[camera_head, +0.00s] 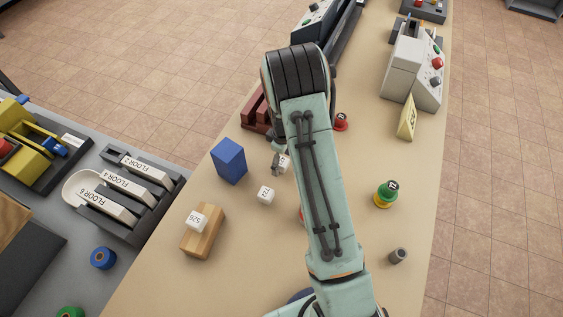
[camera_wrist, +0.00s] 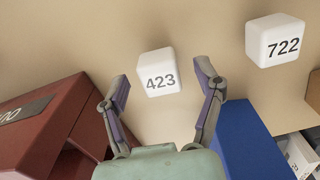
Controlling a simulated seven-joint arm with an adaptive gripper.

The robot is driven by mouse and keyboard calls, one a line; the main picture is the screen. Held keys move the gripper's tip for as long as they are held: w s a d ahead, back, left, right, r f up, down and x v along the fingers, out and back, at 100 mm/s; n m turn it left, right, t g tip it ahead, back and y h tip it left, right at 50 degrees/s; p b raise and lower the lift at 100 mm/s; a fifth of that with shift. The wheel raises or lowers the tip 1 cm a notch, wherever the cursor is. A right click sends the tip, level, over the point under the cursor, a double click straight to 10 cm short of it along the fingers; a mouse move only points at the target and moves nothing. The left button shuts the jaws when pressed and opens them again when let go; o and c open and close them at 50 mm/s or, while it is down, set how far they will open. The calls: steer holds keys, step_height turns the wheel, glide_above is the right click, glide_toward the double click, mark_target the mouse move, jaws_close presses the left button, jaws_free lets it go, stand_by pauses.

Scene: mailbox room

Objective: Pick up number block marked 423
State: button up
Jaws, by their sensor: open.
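The white number block marked 423 (camera_wrist: 159,72) sits on the tan table, its number facing the wrist camera. My gripper (camera_wrist: 163,80) is open, with one finger to each side of the block in the wrist view. The block lies around the level of the fingertips in the picture; I cannot tell how far beyond them it is. In the head view a white block (camera_head: 286,162), likely this one, shows beside my gripper (camera_head: 277,167), partly hidden by my arm.
A white block marked 722 (camera_wrist: 277,41) stands nearby. A blue block (camera_head: 229,161) and a dark red rack (camera_wrist: 45,125) flank my gripper. Another white block (camera_head: 197,218) rests on a wooden block (camera_head: 205,236). A green-yellow piece (camera_head: 385,195) stands to the right.

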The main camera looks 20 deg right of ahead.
steer(key=shift+f, duration=0.1)
steer(key=c, duration=1)
steer(key=shift+c, duration=0.2)
